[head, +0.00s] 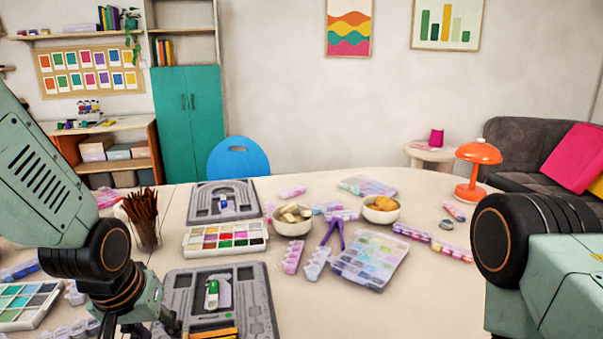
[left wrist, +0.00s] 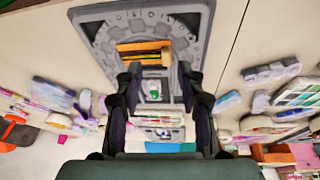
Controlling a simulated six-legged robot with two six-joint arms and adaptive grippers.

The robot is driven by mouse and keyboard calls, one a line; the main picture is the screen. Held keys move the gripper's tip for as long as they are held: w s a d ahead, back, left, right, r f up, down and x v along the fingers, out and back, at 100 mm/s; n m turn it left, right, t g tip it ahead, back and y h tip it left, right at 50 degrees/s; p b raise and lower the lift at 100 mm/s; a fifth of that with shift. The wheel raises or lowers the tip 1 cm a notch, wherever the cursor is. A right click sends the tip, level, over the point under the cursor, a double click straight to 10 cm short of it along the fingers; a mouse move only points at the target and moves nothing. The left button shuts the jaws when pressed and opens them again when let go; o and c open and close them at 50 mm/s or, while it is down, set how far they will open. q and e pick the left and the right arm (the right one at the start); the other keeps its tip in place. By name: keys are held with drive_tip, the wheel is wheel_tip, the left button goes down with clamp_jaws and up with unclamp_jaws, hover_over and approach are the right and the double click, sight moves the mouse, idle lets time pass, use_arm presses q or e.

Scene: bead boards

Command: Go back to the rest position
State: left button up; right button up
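My left gripper (left wrist: 160,72) is open in the left wrist view, its two dark fingers apart with nothing between them. It hangs above a grey bead board (left wrist: 92,32) that holds orange bars (left wrist: 145,52) and a green-and-white piece (left wrist: 153,90). In the head view the left gripper is at the lower left, mostly cut off by the bottom edge, beside the near board (head: 262,310). Only a link of my right arm shows at the right edge; the right gripper is out of view.
A second grey board (head: 198,208) holds a blue piece. Between the boards lies a bead tray (head: 225,253). A brush cup (head: 147,235) stands near my left arm. Bowls (head: 292,228), a clear bead box (head: 350,278) and an orange lamp (head: 470,196) are farther right. The table's front right is clear.

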use_arm(q)
drive_tip(key=s+f+m, duration=0.1)
drive_tip(key=s+f, duration=0.3)
drive_tip(key=f, duration=0.4)
drive_tip(key=s+f, duration=0.5)
drive_tip(key=f, duration=0.3)
drive_tip(key=s+f+g, duration=0.1)
drive_tip(key=s+f, duration=0.3)
drive_tip(key=s, duration=0.4)
drive_tip(key=s+f+g, duration=0.2)
drive_tip(key=s+f, duration=0.2)
drive_tip(key=s, duration=0.4)
drive_tip(key=shift+f, duration=0.4)
drive_tip(key=shift+s+a, duration=0.1)
